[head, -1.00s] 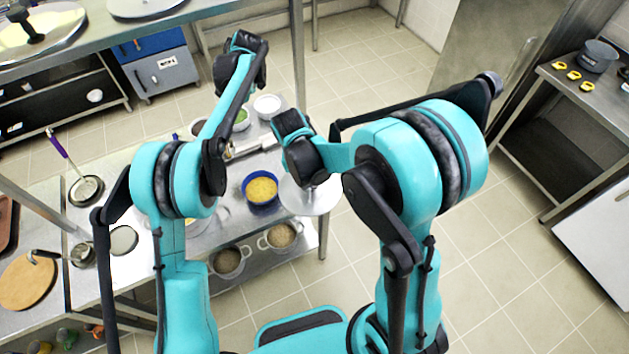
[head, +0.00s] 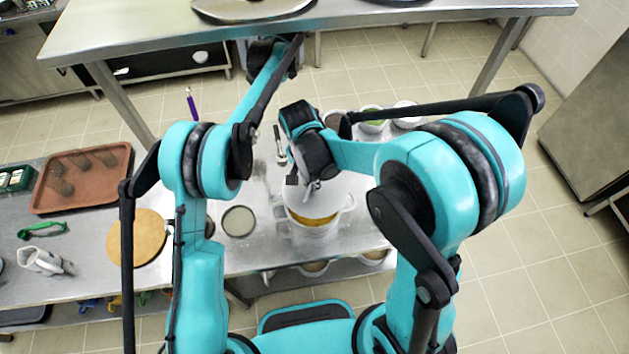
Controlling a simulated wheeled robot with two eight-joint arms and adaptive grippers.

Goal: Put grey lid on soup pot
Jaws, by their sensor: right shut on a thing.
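My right gripper (head: 309,184) is shut on the grey lid (head: 328,188), a pale disc hanging below its fingers. The lid is over the soup pot (head: 318,233), a light pot with side handles on the steel table. A strip of yellow-orange soup (head: 311,219) shows along the pot's near rim, so the lid does not cover the opening in this view. I cannot tell whether lid and pot touch. My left gripper (head: 272,52) is far back at the steel shelf's edge; its fingers are hidden.
Several small containers, one with green contents (head: 372,126), stand behind my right forearm. A round wooden board (head: 138,238), a brown tray (head: 82,178) and a white jug (head: 42,261) are on the left. A steel shelf (head: 330,24) crosses the top. Pots stand on the lower shelf.

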